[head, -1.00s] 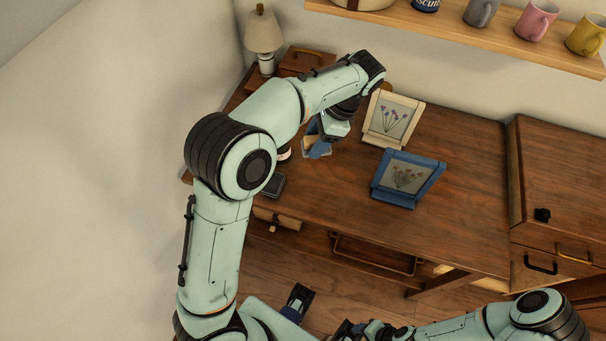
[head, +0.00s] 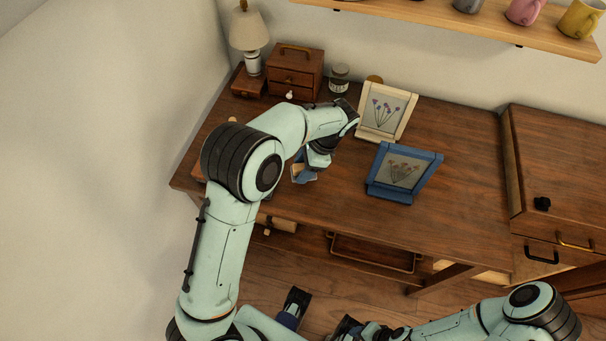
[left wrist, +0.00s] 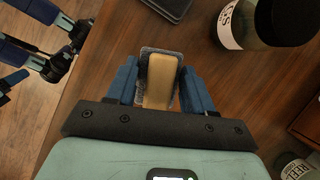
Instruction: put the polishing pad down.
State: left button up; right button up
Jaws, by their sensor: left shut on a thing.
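The polishing pad (left wrist: 161,77) has a tan handle on a grey pad. It sits between the two blue fingers of my left gripper (left wrist: 160,88), which is shut on it. In the head view my left gripper (head: 306,170) is over the left half of the wooden desk (head: 300,225), with the pad small and partly hidden at its tip. I cannot tell whether the pad touches the desk top. My right gripper (head: 346,328) is low at the bottom edge, and its jaws are unclear.
A cream picture frame (head: 386,110) and a blue one (head: 403,173) stand right of my left gripper. A lamp (head: 249,35), small drawer chest (head: 294,72) and jar (head: 339,78) are at the back. A dark flat object (left wrist: 172,6) lies beyond the pad. The desk's right side is clear.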

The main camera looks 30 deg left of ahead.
pick_arm(q)
jog(key=shift+f, duration=2.1)
jog(key=shift+f, duration=0.15)
jog(key=o, duration=0.9)
jog(key=shift+o, duration=0.2)
jog(key=p+v, duration=0.1)
jog(key=v, duration=1.1)
jog(key=shift+r, duration=0.2)
